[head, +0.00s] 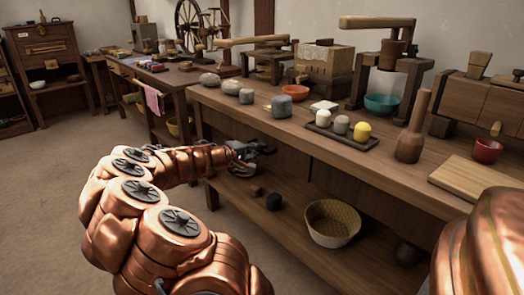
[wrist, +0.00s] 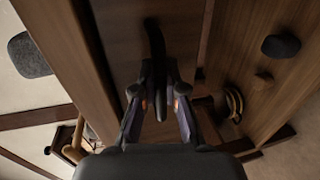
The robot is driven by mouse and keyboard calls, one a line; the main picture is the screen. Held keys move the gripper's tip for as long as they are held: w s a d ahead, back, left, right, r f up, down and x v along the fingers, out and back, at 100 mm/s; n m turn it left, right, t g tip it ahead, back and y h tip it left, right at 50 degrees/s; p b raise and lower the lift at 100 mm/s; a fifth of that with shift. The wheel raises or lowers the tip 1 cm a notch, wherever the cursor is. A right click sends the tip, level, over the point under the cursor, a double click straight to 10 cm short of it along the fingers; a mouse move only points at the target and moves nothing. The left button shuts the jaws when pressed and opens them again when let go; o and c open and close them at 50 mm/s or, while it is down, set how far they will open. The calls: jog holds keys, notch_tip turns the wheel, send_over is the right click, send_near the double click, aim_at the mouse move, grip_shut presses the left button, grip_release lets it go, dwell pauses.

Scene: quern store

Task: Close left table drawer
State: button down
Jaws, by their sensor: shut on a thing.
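My gripper (head: 243,155) reaches to the front of the near long table (head: 240,114), just under its top. In the wrist view my gripper (wrist: 157,85) is shut on a dark curved handle (wrist: 155,38). The handle stands in front of a brown wooden drawer front (wrist: 185,25) below the table edge. In the head view my arm and the dim light hide the handle, and I cannot tell how far the drawer stands out.
Stones, small pots and a tray (head: 340,139) stand on the tabletop. A second table with a pink cloth (head: 155,101) stands behind. The floor (head: 50,170) at left is clear.

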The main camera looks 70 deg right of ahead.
jog(key=shift+s, duration=0.1)
jog(key=c, duration=1.6)
grip_release()
jog(key=shift+d, duration=0.15)
jog(key=o, duration=0.4)
jog(key=v, duration=1.2)
jog(key=shift+r, duration=0.1)
